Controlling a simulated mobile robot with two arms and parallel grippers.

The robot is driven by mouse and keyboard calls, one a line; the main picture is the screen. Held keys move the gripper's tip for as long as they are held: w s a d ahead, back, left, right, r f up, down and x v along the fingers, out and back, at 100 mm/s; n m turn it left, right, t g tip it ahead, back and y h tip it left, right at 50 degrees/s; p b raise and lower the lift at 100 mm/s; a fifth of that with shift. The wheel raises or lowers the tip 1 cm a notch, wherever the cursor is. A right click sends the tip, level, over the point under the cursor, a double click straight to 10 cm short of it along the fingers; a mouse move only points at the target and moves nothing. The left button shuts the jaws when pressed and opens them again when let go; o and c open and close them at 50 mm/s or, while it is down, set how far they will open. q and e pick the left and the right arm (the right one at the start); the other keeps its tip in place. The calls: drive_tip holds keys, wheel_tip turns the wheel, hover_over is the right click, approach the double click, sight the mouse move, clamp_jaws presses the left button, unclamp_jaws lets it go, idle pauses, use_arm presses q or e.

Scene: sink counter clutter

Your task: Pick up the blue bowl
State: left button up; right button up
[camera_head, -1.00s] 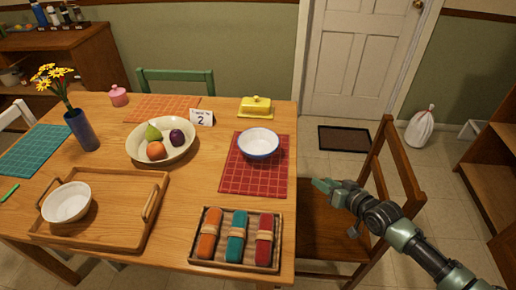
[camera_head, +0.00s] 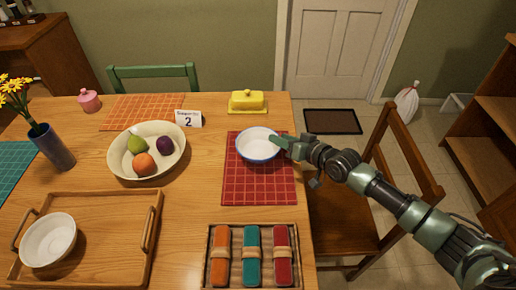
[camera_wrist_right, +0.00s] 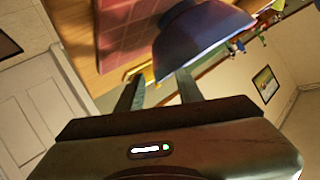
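The blue bowl (camera_head: 257,147), white inside with a blue rim and outside, sits upright on the red placemat (camera_head: 259,187). My right gripper (camera_head: 283,143) comes in from the right and is at the bowl's right edge. In the right wrist view the bowl's blue side (camera_wrist_right: 200,42) shows just beyond the fingertips. The two fingers of the right gripper (camera_wrist_right: 158,82) are apart there, with the near end of the rim showing in the gap. I cannot tell whether they touch it. My left gripper is not in view.
A tray of rolled napkins (camera_head: 251,227) lies in front of the placemat. A yellow butter dish (camera_head: 248,101) stands behind. A fruit bowl (camera_head: 120,168) and a wooden tray (camera_head: 105,225) with a white bowl (camera_head: 48,240) are left. A chair (camera_head: 345,222) stands under my right arm.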

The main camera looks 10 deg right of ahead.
drive_tip(key=x, duration=0.2)
drive_tip(key=shift+w+a+f, duration=0.15)
drive_tip(key=shift+w+a, duration=0.05)
drive_tip(key=shift+w+f, duration=0.1)
drive_tip(key=shift+w, duration=0.1)
drive_tip(key=c, duration=0.7)
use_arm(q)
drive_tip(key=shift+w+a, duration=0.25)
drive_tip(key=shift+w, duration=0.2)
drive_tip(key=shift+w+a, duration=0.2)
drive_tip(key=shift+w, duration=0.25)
use_arm(e)
clamp_jaws()
drive_tip(key=shift+s, duration=0.1)
